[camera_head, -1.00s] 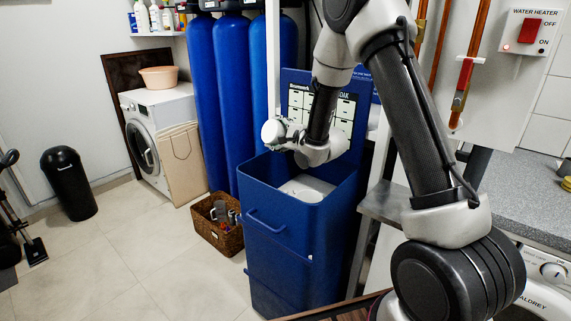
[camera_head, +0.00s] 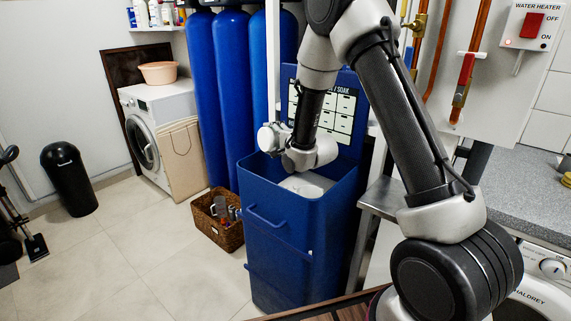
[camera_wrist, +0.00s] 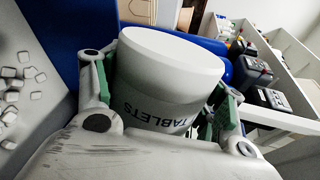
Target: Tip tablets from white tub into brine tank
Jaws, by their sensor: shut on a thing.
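The white tub (camera_wrist: 165,62), with "TABLETS" printed upside down, fills the middle of the wrist view. My gripper (camera_wrist: 164,90) is shut on it, one green-edged finger on each side. A smooth closed white end shows; the mouth is hidden. In the head view the tub (camera_head: 267,138) is a small white shape above the left rim of the blue brine tank (camera_head: 285,225), and my gripper (camera_head: 282,141) is beside it. It looks tilted; the exact angle is unclear. The tank is open, with pale content (camera_head: 308,186) inside. Loose white tablets (camera_wrist: 32,72) show left in the wrist view.
Blue cylinders (camera_head: 228,100) stand behind the tank. A wicker basket (camera_head: 220,230) is on the floor to its left. A metal-edged counter (camera_head: 385,203) is close on the right. The floor at left is mostly clear.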

